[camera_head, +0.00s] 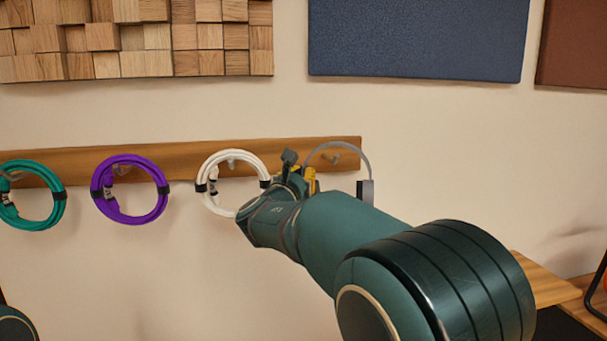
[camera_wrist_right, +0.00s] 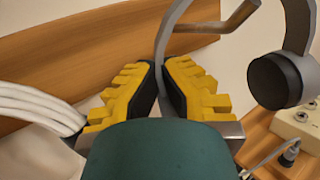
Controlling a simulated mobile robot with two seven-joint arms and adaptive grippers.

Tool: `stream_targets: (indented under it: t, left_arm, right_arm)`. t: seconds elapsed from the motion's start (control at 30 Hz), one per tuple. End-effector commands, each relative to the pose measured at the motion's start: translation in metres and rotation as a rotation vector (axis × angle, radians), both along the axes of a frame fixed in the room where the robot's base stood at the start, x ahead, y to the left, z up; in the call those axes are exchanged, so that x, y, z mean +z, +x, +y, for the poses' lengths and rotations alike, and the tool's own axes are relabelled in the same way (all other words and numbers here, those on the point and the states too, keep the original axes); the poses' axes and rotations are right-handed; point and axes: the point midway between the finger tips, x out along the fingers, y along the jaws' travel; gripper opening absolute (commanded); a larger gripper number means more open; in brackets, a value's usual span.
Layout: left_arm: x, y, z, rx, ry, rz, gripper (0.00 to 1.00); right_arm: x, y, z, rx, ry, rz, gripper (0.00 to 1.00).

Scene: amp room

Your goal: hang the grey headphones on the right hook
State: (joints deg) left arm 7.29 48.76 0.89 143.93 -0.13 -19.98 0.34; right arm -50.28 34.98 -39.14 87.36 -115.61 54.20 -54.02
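The grey headphones (camera_head: 367,160) are at the right end of the wooden hook rail (camera_head: 80,160), with the band arching upward and one ear cup hanging at right. In the right wrist view, the ear cup (camera_wrist_right: 285,80) is dark and round. My right gripper (camera_head: 298,178) is closed around the left side of the band (camera_wrist_right: 172,28), which runs down between its yellow fingertips (camera_wrist_right: 165,78). The other ear cup is hidden. My left gripper is out of view.
White (camera_head: 232,154), purple (camera_head: 130,160) and teal (camera_head: 55,208) cable coils hang to the left on the rail. The white coil is close to my right gripper. A wooden surface (camera_head: 540,280) stands lower right. A pale device (camera_wrist_right: 300,125) shows below the ear cup.

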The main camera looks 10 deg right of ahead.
Motion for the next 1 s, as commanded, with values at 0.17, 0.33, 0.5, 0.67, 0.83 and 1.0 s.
stream_targets:
  t: [0.17, 0.33, 0.5, 0.67, 0.83, 1.0]
  left_arm:
    - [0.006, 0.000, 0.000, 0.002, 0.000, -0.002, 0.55]
    - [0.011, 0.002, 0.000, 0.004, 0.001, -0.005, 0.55]
    - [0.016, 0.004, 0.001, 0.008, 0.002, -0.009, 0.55]
    - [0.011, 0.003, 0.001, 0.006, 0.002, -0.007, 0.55]
    - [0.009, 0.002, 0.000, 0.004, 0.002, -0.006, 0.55]
    - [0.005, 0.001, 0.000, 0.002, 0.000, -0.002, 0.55]
  right_arm:
    - [0.001, 0.010, 0.000, 0.000, -0.001, 0.000, 0.00]
    - [0.000, 0.019, 0.000, -0.001, -0.003, -0.001, 0.00]
    - [-0.001, 0.029, 0.000, 0.000, -0.002, 0.000, 0.00]
    - [-0.010, 0.033, 0.000, 0.000, -0.001, -0.001, 0.00]
    - [-0.017, 0.038, 0.000, 0.001, -0.001, -0.001, 0.00]
    - [-0.023, 0.040, 0.000, 0.000, -0.001, -0.001, 0.00]
